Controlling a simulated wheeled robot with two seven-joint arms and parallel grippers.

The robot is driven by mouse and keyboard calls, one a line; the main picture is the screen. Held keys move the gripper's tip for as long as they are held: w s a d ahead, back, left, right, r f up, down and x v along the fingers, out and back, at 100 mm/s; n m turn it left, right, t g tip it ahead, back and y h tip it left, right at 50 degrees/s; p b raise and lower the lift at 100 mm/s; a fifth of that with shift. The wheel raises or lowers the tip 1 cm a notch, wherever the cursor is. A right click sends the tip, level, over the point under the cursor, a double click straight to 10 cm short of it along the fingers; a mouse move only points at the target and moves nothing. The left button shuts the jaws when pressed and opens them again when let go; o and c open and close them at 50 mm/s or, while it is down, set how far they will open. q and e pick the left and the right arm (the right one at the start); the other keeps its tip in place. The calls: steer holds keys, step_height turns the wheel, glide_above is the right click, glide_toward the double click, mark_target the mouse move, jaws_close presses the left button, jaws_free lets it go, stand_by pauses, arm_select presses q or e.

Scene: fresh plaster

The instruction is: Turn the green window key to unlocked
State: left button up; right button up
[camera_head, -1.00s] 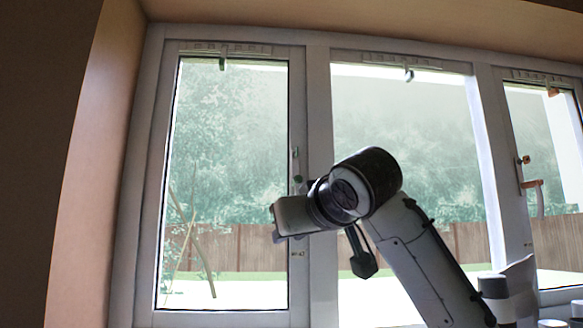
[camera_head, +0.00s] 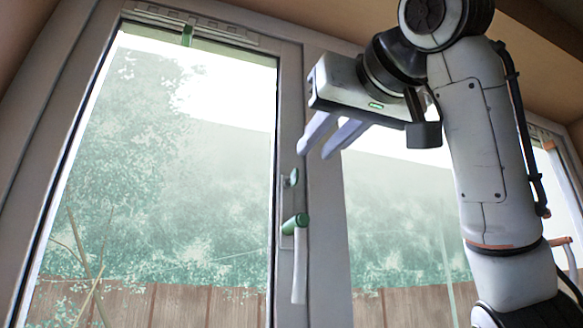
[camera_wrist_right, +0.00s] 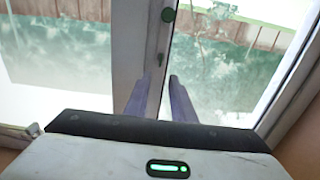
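The green window key (camera_head: 291,178) is a small green piece on the frame at the right edge of the left pane, above the green-hubbed handle (camera_head: 295,222). The handle's pale lever hangs straight down. My right gripper (camera_head: 313,154) is open and empty, just above and to the right of the key in the head view, apart from it. My left gripper is not in view.
A green latch (camera_head: 187,35) sits at the top of the left pane. Another window at the far right has an orange-hubbed handle (camera_head: 560,241). A window post (camera_head: 322,215) stands right of the key. Open air lies before the left pane.

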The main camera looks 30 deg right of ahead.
mark_target(293, 179)
steer(key=p+x, duration=0.2)
steer(key=x, duration=0.5)
steer(key=shift+w+d, duration=0.1)
steer(key=shift+w, duration=0.5)
jaws_close()
